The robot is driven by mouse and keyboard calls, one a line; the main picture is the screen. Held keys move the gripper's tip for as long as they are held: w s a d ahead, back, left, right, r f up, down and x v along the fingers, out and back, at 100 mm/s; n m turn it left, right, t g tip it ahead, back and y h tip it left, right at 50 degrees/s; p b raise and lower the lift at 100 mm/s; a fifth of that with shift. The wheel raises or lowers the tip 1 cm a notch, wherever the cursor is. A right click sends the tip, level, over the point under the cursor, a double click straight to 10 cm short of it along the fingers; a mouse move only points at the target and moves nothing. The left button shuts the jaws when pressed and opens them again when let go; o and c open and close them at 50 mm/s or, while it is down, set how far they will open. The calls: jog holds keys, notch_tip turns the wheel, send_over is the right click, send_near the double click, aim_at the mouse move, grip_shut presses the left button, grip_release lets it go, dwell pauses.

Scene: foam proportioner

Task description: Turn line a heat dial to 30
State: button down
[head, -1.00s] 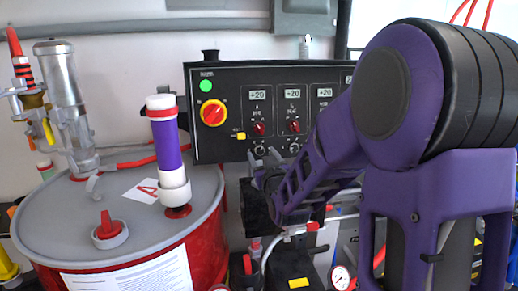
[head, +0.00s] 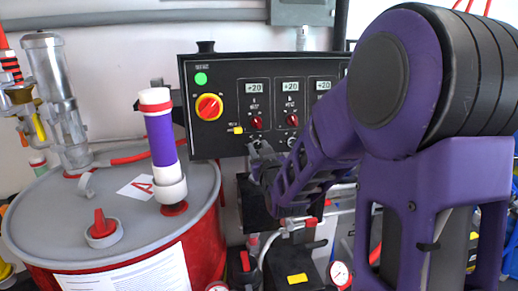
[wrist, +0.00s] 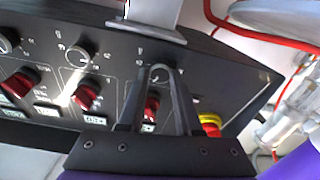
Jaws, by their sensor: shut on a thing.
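The line A heat dial (wrist: 160,73) is a small round knob on the black control panel (head: 215,140), in the lower row under the leftmost display column. In the wrist view the panel appears upside down, and my gripper (wrist: 161,80) has both fingers closing in on this dial, shut on it. In the head view my gripper (head: 260,160) reaches the panel's lower edge, and its fingertips partly hide the dial. The display above line A (head: 257,87) reads +20. The dial's pointer setting is too small to tell.
A red knob (head: 256,122) sits above the dial, with a yellow-ringed red switch (head: 208,107) to its left. A neighbouring dial (wrist: 78,56) is close by. A red drum (head: 205,255) with a purple tube (head: 161,138) stands left. Hoses and gauges fill the space below.

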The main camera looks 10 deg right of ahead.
jog(key=shift+n, duration=0.4)
jog(key=n, duration=0.3)
jog(key=n+y, duration=0.1)
jog(key=n, duration=0.2)
jog(key=shift+g+y, duration=0.3)
jog(key=n, duration=0.6)
jog(key=shift+r+g+y, duration=0.1)
jog(key=shift+g+y, duration=0.3)
jog(key=n+g, duration=0.1)
jog(key=n, duration=0.5)
jog(key=shift+n, duration=0.3)
jog(key=n+g, duration=0.1)
jog(key=n, duration=0.4)
jog(key=shift+r+n+h, duration=0.1)
jog(key=shift+n+h, duration=0.2)
jog(key=shift+h, duration=0.1)
jog(key=c, duration=0.6)
grip_release()
